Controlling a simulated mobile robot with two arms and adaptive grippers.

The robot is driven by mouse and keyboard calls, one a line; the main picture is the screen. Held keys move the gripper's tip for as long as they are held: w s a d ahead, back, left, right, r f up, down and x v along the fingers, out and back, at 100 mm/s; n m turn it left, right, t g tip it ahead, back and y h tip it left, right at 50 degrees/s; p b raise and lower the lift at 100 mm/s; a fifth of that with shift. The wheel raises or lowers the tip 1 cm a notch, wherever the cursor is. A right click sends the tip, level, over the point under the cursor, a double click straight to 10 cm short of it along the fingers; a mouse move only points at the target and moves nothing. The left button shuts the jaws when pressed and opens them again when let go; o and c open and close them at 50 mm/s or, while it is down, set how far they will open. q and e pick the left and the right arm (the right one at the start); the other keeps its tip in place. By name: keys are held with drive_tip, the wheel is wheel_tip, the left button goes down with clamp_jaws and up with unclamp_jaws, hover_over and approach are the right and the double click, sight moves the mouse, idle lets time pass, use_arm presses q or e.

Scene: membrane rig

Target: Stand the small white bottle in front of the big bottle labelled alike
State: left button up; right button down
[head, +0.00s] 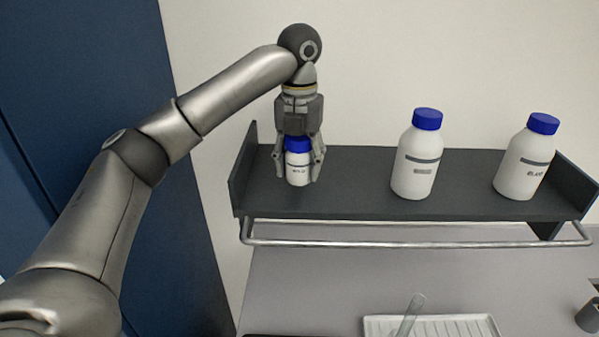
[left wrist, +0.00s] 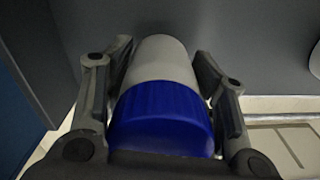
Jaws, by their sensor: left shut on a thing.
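The small white bottle (head: 297,170) has a blue cap and a dark printed label, too small to read surely. It is upright at the left end of the dark shelf (head: 355,180); I cannot tell whether its base touches the shelf. My left gripper (head: 299,165) points down and is shut on it, a finger on each side. In the left wrist view the small bottle's blue cap (left wrist: 160,118) fills the space between the fingers. Two big white bottles with blue caps stand on the shelf, one in the middle (head: 414,168) and one at the right (head: 522,168). The right one's label seems to begin "EL"; the middle one's is unreadable.
The shelf has raised end walls (head: 243,170) and a metal rail (head: 400,242) along its front below. A white ribbed tray (head: 455,327) with a clear tube (head: 411,315) lies on the bench under it. The shelf is clear between the small bottle and the middle big bottle.

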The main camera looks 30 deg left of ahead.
sight(299, 174)
use_arm(q)
drive_tip(key=shift+w+f, duration=0.1)
drive_tip(key=shift+f, duration=1.25)
drive_tip(key=shift+f, duration=0.1)
drive_tip(key=o, duration=1.1)
wheel_tip(299, 174, up, 12)
drive_tip(key=shift+r, duration=0.15)
